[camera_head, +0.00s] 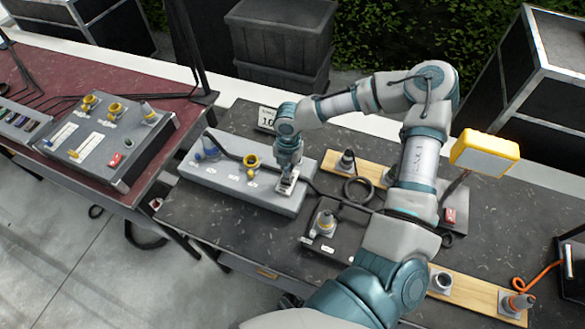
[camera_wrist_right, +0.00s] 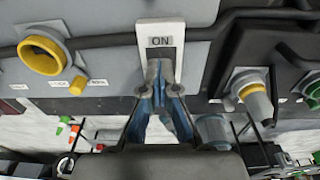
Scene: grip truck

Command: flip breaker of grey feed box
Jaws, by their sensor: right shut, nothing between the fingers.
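The grey feed box (camera_head: 222,174) lies on the dark table left of centre in the head view, and its grey face (camera_wrist_right: 112,48) fills the upper wrist view. Its breaker (camera_head: 289,187) is a white plate at the box's right end; in the wrist view the breaker (camera_wrist_right: 160,29) reads "ON". My right gripper (camera_head: 288,176) is at the breaker. In the wrist view my right gripper (camera_wrist_right: 158,72) is shut and empty, its tips over the lower part of the plate, hiding the switch lever. Whether they touch it I cannot tell. My left gripper is out of view.
A yellow socket (camera_head: 251,161) and a blue one (camera_head: 211,153) stand on the feed box left of the breaker. A dark cable (camera_head: 320,190) runs to its right. A black box with a grey plug (camera_head: 325,222) sits in front. A yellow lamp (camera_head: 484,153) stands at right.

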